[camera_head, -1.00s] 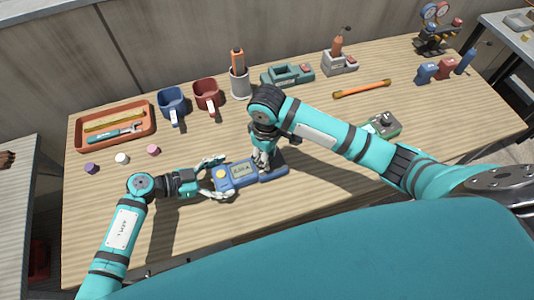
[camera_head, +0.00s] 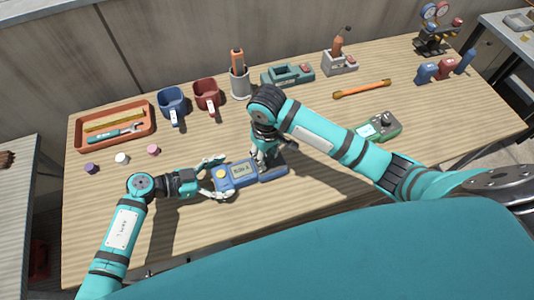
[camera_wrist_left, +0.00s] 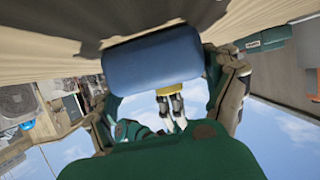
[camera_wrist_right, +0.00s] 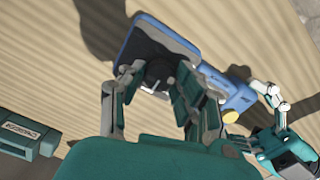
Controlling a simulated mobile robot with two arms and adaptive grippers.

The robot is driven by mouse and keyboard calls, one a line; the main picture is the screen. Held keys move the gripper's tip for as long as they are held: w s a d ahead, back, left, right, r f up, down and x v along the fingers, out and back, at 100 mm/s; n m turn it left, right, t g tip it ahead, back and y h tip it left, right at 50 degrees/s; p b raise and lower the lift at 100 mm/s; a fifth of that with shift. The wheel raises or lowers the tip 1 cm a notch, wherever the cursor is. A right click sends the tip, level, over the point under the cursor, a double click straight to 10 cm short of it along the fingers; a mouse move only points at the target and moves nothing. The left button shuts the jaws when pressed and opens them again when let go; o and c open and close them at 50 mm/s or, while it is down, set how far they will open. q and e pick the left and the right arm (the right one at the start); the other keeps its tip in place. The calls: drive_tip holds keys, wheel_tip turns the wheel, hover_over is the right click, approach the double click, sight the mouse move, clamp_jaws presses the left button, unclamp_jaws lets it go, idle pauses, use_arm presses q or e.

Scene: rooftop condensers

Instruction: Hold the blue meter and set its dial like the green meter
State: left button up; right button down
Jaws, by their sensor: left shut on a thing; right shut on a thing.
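An orange-ended rod (camera_head: 362,89) lies behind the green meter. The front left bench is clear.

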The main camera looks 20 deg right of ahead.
sight(267, 158)
drive_tip(key=c, duration=0.9)
unclamp_jaws()
drive_tip(key=shift+c, duration=0.2)
drive_tip(key=shift+r, duration=0.1)
wheel_tip(267, 158, up, 12)
use_arm(q)
drive_tip(key=o, duration=1.4)
